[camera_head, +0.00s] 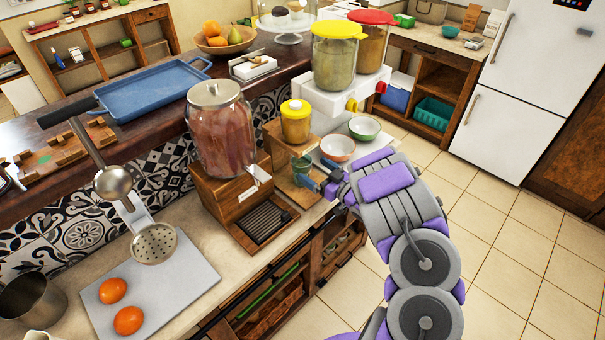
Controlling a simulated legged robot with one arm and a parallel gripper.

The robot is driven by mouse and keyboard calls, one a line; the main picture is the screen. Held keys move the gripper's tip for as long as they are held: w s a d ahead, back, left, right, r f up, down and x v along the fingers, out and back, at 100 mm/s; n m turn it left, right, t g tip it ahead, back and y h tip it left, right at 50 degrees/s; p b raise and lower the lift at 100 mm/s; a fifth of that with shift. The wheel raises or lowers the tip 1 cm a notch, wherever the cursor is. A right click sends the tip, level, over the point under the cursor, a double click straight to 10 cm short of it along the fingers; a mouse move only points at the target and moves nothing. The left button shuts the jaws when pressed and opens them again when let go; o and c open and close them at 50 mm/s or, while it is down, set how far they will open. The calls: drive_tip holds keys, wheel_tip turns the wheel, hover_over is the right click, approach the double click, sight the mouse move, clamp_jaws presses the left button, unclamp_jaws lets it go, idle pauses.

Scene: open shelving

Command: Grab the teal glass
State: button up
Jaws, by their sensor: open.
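The teal glass (301,165) is small and stands upright on a wooden stand on the counter, right of the large glass dispenser (219,130). My gripper (318,175) reaches in from the right with its blue-grey fingers close to the glass, at its right side. The gripper is open. The fingertips are small in this view, and I cannot tell whether they touch the glass or stand around it. Part of the glass's lower side is hard to make out beside the fingers.
A yellow-lidded jar (296,123) stands just behind the glass. An orange-white bowl (337,148) and a green-rimmed bowl (364,127) sit to its right, near my wrist. The dispenser's dark drip tray (263,222) lies front left. The tiled floor (510,235) is clear.

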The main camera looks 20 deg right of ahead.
sight(302, 161)
drive_tip(key=shift+w+a+r, duration=0.15)
drive_tip(key=shift+w+a, duration=0.5)
drive_tip(key=shift+w, duration=0.35)
drive_tip(key=b+x, duration=0.1)
drive_tip(key=x, duration=0.3)
drive_tip(key=shift+w+d+r+b, duration=0.1)
drive_tip(key=shift+r+b, duration=0.1)
drive_tip(key=shift+b, duration=0.1)
drive_tip(key=shift+c, duration=0.4)
drive_tip(key=c, duration=1.6)
drive_tip(key=shift+r, duration=0.1)
